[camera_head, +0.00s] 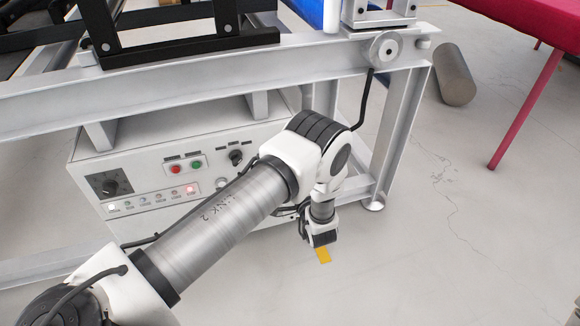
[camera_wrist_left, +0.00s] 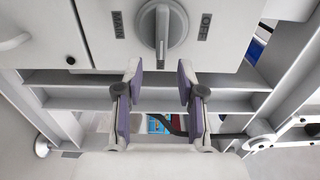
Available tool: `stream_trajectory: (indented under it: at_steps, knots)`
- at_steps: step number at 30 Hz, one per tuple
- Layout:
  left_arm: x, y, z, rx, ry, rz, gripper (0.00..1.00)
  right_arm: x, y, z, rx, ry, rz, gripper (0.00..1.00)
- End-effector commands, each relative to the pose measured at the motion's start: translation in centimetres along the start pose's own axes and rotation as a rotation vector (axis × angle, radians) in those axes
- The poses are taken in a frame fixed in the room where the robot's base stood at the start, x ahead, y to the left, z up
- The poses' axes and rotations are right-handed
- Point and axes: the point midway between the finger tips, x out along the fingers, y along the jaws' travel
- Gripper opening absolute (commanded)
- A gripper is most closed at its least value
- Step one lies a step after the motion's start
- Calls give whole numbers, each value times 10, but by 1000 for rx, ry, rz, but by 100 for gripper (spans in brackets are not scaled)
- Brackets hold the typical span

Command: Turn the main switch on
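In the left wrist view a large grey rotary switch (camera_wrist_left: 163,32) sits on a pale panel, its ridged handle lying along the picture's vertical. Rotated labels flank it; the right one seems to read OFF, the left one MAIN or MAN. My left gripper (camera_wrist_left: 161,75) is open and empty, its purple-padded fingers spread just below the switch in the picture and apart from it. In the head view my left arm crosses the white control cabinet (camera_head: 85,147) and hides part of its front. The fingers are not clear there. My right gripper is not in view.
The cabinet front carries a black rotary knob (camera_head: 110,187), a red button (camera_head: 176,170), a green button (camera_head: 197,165) and a row of small lamps, some lit. A grey metal frame (camera_head: 400,130) surrounds it. Open floor (camera_head: 470,230) lies to the right, near a red table's leg (camera_head: 528,105).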

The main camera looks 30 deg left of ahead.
Motion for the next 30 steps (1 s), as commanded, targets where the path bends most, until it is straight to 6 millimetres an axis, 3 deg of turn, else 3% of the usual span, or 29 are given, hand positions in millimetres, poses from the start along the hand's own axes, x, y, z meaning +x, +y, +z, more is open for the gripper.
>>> stream_trajectory:
  at_steps: [6,12,27,30]
  knots:
    - [-58,0,-2,4,6,0,39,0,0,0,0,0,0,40]
    - [-87,0,0,2,1,0,39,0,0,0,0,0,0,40]
    - [-89,0,0,0,0,-1,39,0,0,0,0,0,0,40]
    - [-78,-4,8,-7,-28,-3,39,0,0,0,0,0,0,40]
